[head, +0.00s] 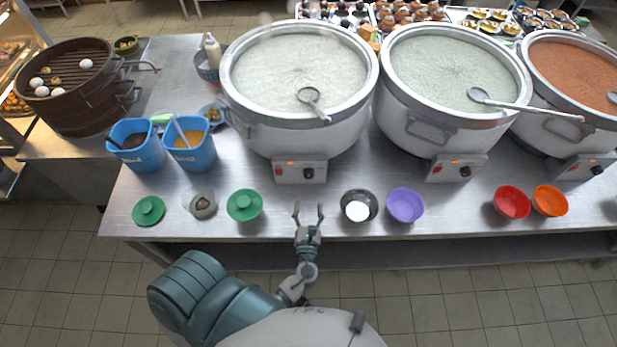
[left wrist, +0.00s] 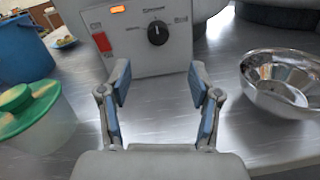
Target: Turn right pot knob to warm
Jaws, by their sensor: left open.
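My left gripper (head: 308,208) is open and empty at the table's front edge, in front of the control box (head: 300,172) of the leftmost pot (head: 250,130). In the left wrist view, that box's black knob (left wrist: 158,33) stands beyond the open fingers (left wrist: 160,88), apart from them. Its white mark points roughly up; the labels around it are blurred. The rightmost pot (head: 553,128) holds reddish-orange food, and its control box has a black knob (head: 597,169). The middle pot (head: 410,118) has its own knob (head: 465,171). My right gripper is not in view.
A metal bowl (head: 359,206) and a purple bowl (head: 405,205) stand right of my left gripper; a green-lidded cup (head: 244,205) stands left. Red (head: 512,202) and orange (head: 550,200) bowls stand near the rightmost box. Blue tubs (head: 137,147) are at left.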

